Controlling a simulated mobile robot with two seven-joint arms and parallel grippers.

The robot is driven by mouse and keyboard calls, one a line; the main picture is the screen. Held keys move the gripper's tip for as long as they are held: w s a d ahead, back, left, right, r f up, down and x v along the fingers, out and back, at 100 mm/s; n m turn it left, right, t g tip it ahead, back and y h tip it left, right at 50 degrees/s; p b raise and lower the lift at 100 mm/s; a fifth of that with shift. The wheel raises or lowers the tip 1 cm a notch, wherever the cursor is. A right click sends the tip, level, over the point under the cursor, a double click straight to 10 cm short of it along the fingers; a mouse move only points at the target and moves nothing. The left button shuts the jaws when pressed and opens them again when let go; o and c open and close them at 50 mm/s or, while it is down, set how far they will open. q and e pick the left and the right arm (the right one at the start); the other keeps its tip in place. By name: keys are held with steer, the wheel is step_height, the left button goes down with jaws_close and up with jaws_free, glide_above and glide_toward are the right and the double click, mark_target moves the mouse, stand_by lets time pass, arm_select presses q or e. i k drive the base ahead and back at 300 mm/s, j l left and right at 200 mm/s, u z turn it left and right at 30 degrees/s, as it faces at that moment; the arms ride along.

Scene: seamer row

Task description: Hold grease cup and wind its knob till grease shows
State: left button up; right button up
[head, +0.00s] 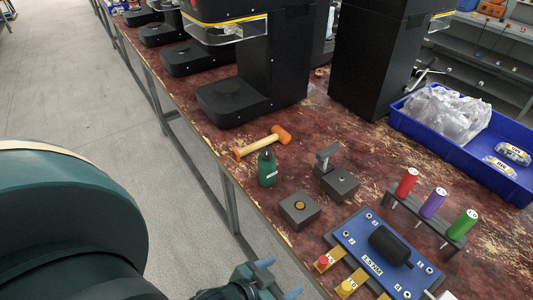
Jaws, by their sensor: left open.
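No part is clearly recognisable as the grease cup with its knob. A dark grey block (299,212) with a round brass-coloured piece on top sits near the bench's front edge. A second dark grey block (341,186) lies just behind it to the right. A grey T-shaped piece (327,156) stands beside that block; whether they touch is unclear. My left gripper (278,279) is low in the picture, open, with blue fingertips apart and nothing visible between them. It is in front of the bench edge, apart from the blocks. My right gripper is out of view.
The worn red bench (330,115) also holds a green bottle (267,170), an orange-headed hammer (264,143), a blue labelled panel (383,258), a rack of coloured cylinders (427,219) and a blue tray (460,150) with plastic bags. Black machines (265,70) stand behind.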

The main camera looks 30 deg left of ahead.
mark_target(266, 153)
steer(key=k+j+z, duration=0.1)
steer(key=j, duration=1.15)
